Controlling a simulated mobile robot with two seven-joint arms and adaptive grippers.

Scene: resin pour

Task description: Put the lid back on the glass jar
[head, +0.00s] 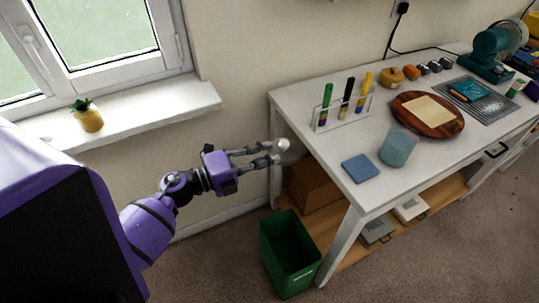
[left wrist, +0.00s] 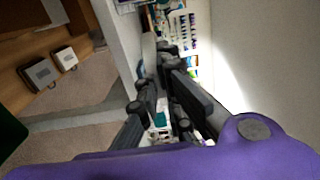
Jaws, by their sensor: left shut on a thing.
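The glass jar (head: 397,149), a blue-green tinted glass, stands upright near the front edge of the white table. No lid shows on it. My left gripper (head: 281,151) reaches in from the left, beside the table's left end and apart from the jar. It is shut on a small, pale, see-through round thing (head: 288,157), which looks like the lid. In the left wrist view the dark fingers (left wrist: 172,88) show, but what they hold is hard to make out. My right gripper is not in view.
A blue square pad (head: 361,168) lies left of the jar. A round wooden board (head: 428,115) and a rack with several coloured tubes (head: 342,112) stand behind it. A green bin (head: 289,252) is on the floor below my gripper. The window sill holds a pineapple-shaped pot (head: 87,117).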

